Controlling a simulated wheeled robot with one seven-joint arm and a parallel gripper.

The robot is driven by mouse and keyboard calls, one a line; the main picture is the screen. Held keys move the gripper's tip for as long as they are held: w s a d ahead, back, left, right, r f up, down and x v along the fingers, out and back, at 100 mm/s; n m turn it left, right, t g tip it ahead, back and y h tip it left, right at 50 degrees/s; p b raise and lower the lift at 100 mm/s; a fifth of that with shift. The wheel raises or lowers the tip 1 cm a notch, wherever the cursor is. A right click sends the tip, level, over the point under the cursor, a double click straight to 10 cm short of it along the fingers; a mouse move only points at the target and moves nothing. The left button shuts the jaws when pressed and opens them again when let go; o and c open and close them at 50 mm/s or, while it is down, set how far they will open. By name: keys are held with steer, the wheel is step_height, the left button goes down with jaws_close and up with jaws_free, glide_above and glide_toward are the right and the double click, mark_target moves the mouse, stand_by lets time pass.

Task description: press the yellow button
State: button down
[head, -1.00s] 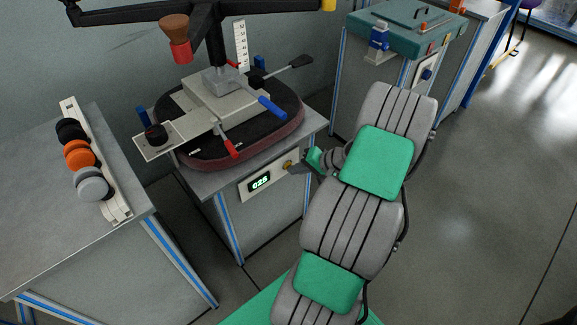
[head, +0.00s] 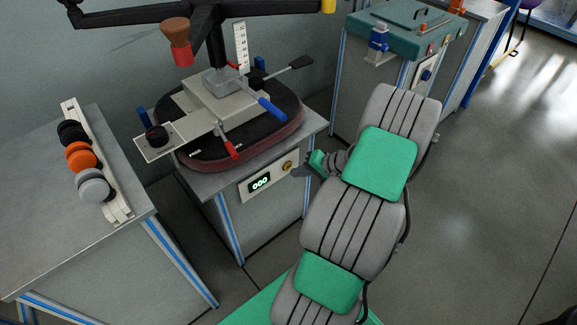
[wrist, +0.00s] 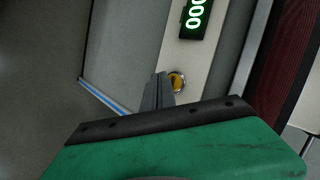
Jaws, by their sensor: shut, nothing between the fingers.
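The yellow button (head: 288,166) sits in a metal ring at the right end of the light panel on the bench front. In the wrist view the button (wrist: 178,82) shows beside my fingertips, partly hidden by them. My gripper (head: 299,172) is shut and empty, just right of and below the button in the head view. My gripper's fingers (wrist: 158,92) also show in the wrist view, close together. I cannot tell whether they touch the button. The green display (head: 260,182) on the same panel reads 000.
A test fixture with a dark seat cushion (head: 195,152) and red and blue clamp handles stands on the bench above the panel. A side bench (head: 120,255) with orange, black and grey discs is at left. A teal machine (head: 405,28) stands at back right.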

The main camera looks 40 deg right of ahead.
steer(key=s+p, duration=0.1)
steer(key=s, duration=0.4)
stand_by(0.5)
stand_by(0.6)
